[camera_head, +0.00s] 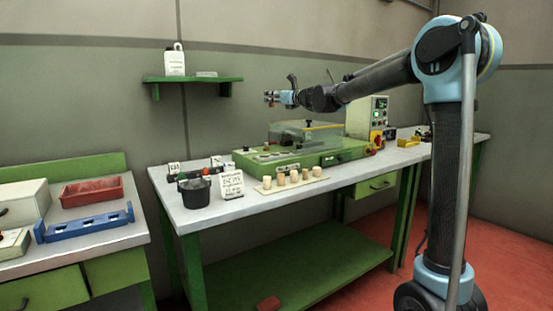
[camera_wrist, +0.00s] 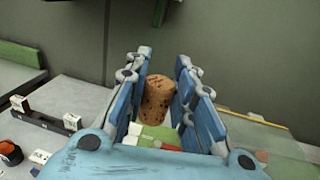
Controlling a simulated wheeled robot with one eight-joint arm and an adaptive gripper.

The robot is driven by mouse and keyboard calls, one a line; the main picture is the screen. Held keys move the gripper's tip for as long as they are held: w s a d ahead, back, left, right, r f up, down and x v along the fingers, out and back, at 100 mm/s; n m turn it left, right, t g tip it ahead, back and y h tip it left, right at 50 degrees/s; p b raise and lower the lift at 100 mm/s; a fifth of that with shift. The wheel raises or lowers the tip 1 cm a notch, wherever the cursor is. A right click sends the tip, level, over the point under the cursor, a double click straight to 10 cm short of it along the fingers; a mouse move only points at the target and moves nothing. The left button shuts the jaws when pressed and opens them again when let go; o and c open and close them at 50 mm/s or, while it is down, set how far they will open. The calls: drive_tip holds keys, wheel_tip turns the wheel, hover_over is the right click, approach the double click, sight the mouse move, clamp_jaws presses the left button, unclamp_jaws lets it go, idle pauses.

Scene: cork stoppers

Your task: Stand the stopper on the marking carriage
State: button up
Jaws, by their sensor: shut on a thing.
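My gripper (camera_head: 271,98) is raised in the air over the left part of the green machine in the head view. In the wrist view my gripper (camera_wrist: 163,72) is shut on a brown, speckled cork stopper (camera_wrist: 157,98), held between its two blue fingers, its round end face showing. The green machine (camera_head: 338,156) stands on the long bench, with a clear cover on top and pale round spots on its left part. I cannot clearly make out the marking carriage on it. Below the held stopper, green, white and red patches show, partly hidden by the gripper.
Several pale stoppers (camera_head: 293,177) stand on a board at the bench's front. A dark cup (camera_head: 194,192) and a white sign (camera_head: 231,185) stand to their left. A control box (camera_head: 378,118) stands behind the machine. A green shelf (camera_head: 193,80) hangs on the wall.

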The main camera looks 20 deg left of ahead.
hover_over(275, 155)
drive_tip(key=f, duration=1.6)
drive_tip(key=shift+w, duration=0.2)
drive_tip(key=shift+f, duration=2.4)
drive_tip(key=shift+a, duration=0.1)
drive_tip(key=o, duration=0.7)
drive_tip(key=shift+f, duration=0.1)
